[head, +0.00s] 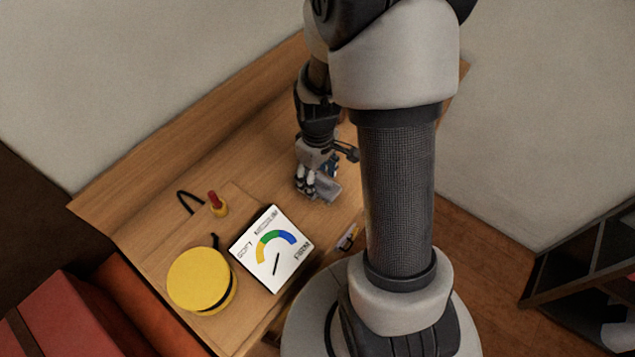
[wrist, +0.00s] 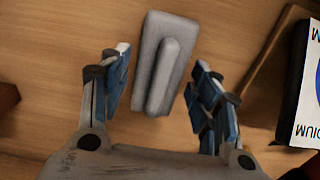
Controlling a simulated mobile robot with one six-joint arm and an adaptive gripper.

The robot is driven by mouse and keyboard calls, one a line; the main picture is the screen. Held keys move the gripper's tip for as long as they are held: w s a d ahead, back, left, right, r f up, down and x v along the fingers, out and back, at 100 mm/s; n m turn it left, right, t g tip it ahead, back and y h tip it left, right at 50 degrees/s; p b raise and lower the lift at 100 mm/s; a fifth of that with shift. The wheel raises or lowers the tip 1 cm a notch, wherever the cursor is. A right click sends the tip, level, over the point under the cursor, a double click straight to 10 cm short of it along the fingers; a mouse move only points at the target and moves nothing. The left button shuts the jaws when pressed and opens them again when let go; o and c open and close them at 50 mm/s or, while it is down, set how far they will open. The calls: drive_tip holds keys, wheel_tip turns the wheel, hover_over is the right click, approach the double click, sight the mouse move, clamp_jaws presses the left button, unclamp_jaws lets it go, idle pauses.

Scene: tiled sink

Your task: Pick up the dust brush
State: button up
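A light grey block-like object with a raised rounded ridge, which looks like the dust brush (wrist: 170,62), lies on the wooden table in the wrist view. In the head view the brush (head: 327,192) shows only partly, beside and under my gripper. My gripper (wrist: 162,57) is open, with its blue-padded fingers on the left and right of the brush. A gap of bare wood shows between the brush and each finger. In the head view my gripper (head: 313,181) is low over the table. Its height above the wood is hard to tell.
A white box with a coloured dial (head: 272,249) stands to the lower left, beside a yellow round tin (head: 199,279). A small red-and-yellow object (head: 217,204) is behind them. A small item (head: 348,237) lies near the table's front edge. Wood behind my gripper is clear.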

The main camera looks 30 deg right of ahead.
sight(318, 175)
drive_tip(key=c, duration=0.9)
drive_tip(key=shift+r, duration=0.1)
wheel_tip(318, 175, up, 20)
drive_tip(key=p, duration=0.7)
